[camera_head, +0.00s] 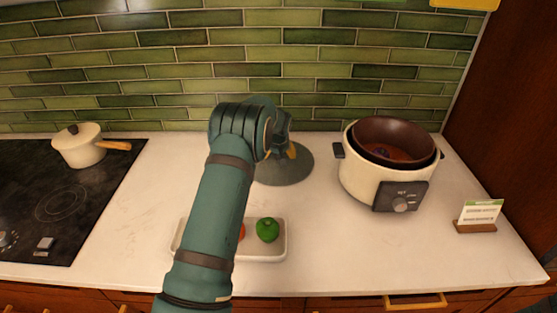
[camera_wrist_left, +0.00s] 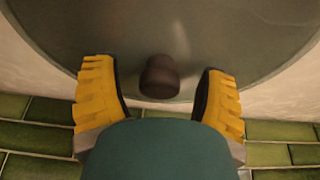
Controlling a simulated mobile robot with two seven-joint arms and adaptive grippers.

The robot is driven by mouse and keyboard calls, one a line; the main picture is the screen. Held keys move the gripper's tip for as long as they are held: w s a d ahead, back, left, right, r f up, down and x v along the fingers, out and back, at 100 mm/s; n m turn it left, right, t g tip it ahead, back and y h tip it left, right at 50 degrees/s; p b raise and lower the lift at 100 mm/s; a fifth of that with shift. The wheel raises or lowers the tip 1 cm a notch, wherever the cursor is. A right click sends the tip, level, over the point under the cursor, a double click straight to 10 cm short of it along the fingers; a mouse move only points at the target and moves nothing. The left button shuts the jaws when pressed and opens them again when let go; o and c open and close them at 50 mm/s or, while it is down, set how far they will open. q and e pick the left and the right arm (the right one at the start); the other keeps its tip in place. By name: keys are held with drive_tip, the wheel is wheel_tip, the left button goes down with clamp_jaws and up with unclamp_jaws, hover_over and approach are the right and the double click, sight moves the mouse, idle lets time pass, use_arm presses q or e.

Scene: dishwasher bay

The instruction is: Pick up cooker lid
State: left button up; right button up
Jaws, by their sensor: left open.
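The cooker lid (camera_head: 290,168) is a grey round disc lying on the white counter, left of the cooker. Its dark knob (camera_wrist_left: 159,77) shows in the left wrist view, between the two yellow fingers. My left gripper (camera_wrist_left: 159,88) is open around the knob, with a gap on each side. In the head view my left arm hides part of the lid and most of the gripper (camera_head: 292,150). The white cooker (camera_head: 362,186) stands uncovered, with a dark reddish-brown inner pot. My right gripper is not in view.
A white tray (camera_head: 275,253) with a green pepper (camera_head: 267,230) and something red lies in front of the lid. A cream pot (camera_head: 78,150) stands on the black hob (camera_head: 50,205) at left. A small card stand (camera_head: 477,216) is at right. The green tiled wall is close behind.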

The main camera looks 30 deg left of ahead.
use_arm(q)
clamp_jaws()
drive_tip(key=shift+r, duration=0.1)
